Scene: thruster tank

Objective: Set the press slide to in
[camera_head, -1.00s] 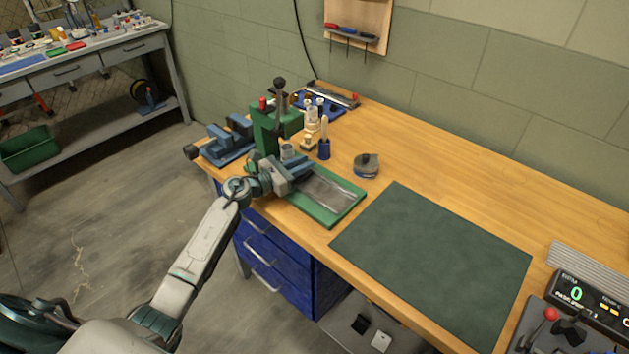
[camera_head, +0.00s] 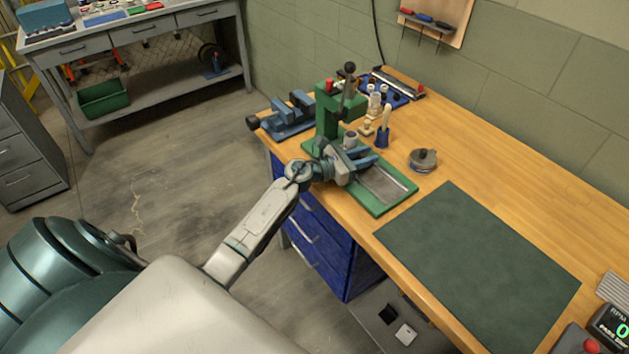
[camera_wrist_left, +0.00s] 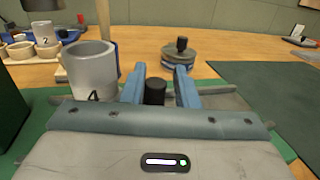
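The green press (camera_head: 328,112) stands upright near the back left of the bench, with a black-knobbed lever (camera_head: 346,88). Its green base (camera_head: 376,212) carries a flat grey metal plate (camera_head: 388,186). My left gripper (camera_head: 372,160) is low over this base, beside the press column. In the left wrist view its two blue fingers (camera_wrist_left: 160,88) are apart, with a short black knob (camera_wrist_left: 155,92) showing between them. I cannot tell whether they touch it. A grey cup marked 4 (camera_wrist_left: 91,70) stands just left of the fingers. My right gripper is out of view.
A blue vise (camera_head: 288,116) sits left of the press. A blue holder (camera_head: 382,138) and small pale parts stand behind the gripper. A round grey tin (camera_head: 423,160) is to the right. A dark green mat (camera_head: 478,262) lies empty at the front right.

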